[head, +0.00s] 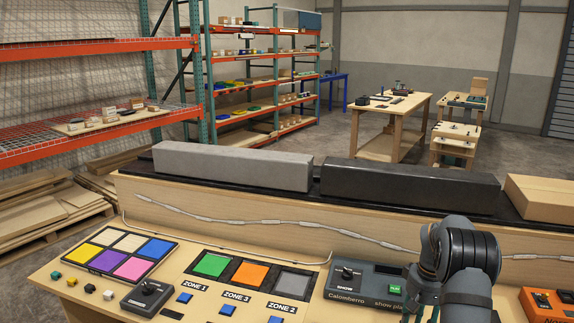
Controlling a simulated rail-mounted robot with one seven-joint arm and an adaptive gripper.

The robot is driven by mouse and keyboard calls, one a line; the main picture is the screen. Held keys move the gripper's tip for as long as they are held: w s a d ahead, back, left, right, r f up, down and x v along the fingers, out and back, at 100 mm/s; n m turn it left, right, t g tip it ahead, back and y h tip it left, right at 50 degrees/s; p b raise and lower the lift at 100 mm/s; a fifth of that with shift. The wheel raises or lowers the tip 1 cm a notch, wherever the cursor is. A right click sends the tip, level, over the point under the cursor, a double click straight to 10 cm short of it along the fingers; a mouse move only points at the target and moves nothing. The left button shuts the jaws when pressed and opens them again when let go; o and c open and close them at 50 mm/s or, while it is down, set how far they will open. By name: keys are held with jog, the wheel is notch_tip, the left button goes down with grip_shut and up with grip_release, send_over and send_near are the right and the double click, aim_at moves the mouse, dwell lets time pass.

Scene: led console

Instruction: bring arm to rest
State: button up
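My arm reaches in at the lower right of the head view, over the front of the console (62,262). My gripper (421,308) points down beside the dark show player box (362,289), partly in front of its right side. The fingertips are cut off by the bottom edge, so I cannot tell whether it is open or shut. I see nothing held in the visible part. The show player has a knob and a green button.
Zone panels in green (210,264), orange (251,275) and grey (294,282) lie left of my arm. A colour pad (120,254), a knob box (146,295) and small cubes are farther left. An orange box (546,303) sits to the right. Long blocks (232,166) line the back ledge.

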jog(key=shift+m, duration=0.3)
notch_tip(320, 180, down, 5)
jog(key=shift+r, duration=0.1)
jog(key=shift+w+r+m, duration=0.1)
jog(key=shift+r+m, duration=0.15)
jog(key=shift+m, duration=0.25)
notch_tip(320, 180, up, 11)
jog(key=n+p, duration=0.5)
jog(key=n, duration=1.5)
jog(key=f, duration=1)
jog(key=shift+s, duration=0.25)
jog(key=shift+w+f, duration=0.1)
jog(key=shift+f, duration=0.5)
